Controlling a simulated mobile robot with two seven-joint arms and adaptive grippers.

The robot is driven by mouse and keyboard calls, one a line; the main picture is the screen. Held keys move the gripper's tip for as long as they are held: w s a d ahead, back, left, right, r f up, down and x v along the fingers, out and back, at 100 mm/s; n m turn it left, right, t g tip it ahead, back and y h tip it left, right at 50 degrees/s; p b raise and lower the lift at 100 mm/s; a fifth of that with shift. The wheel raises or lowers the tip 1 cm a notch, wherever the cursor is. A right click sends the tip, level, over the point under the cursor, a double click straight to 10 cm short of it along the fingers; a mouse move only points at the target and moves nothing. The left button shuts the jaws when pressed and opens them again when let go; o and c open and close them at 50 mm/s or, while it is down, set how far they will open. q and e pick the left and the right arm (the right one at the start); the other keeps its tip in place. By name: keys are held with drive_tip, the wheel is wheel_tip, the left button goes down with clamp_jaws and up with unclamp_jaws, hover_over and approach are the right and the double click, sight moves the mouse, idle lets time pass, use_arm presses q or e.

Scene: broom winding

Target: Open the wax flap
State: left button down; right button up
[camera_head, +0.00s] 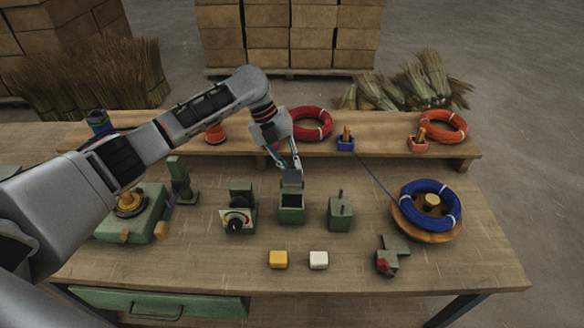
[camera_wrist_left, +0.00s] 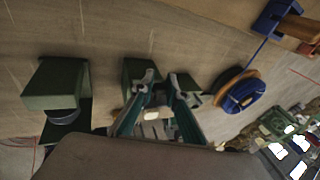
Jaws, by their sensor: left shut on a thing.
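The green wax box (camera_head: 291,214) stands on the bench, its dark inside showing from above. A small grey-green plate, which looks like its flap (camera_head: 292,180), stands raised at the box's back edge. My left gripper (camera_head: 290,163) reaches down from behind, shut on this flap. In the left wrist view, the fingertips of my left gripper (camera_wrist_left: 162,80) are beside the green box (camera_wrist_left: 138,72); the fingers partly hide the box, and the grip itself is hard to make out. My right gripper is not in view.
A dial box (camera_head: 238,215) stands left of the wax box and a green block with a pin (camera_head: 340,213) right. Yellow (camera_head: 278,260) and white (camera_head: 318,260) blocks lie in front. A blue coil (camera_head: 430,200) sits at right; a raised shelf (camera_head: 380,148) runs behind.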

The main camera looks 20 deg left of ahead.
use_arm(q)
drive_tip(key=c, duration=2)
unclamp_jaws()
drive_tip(key=shift+f, duration=0.1)
drive_tip(key=shift+c, duration=0.2)
drive_tip(key=v, duration=1.2)
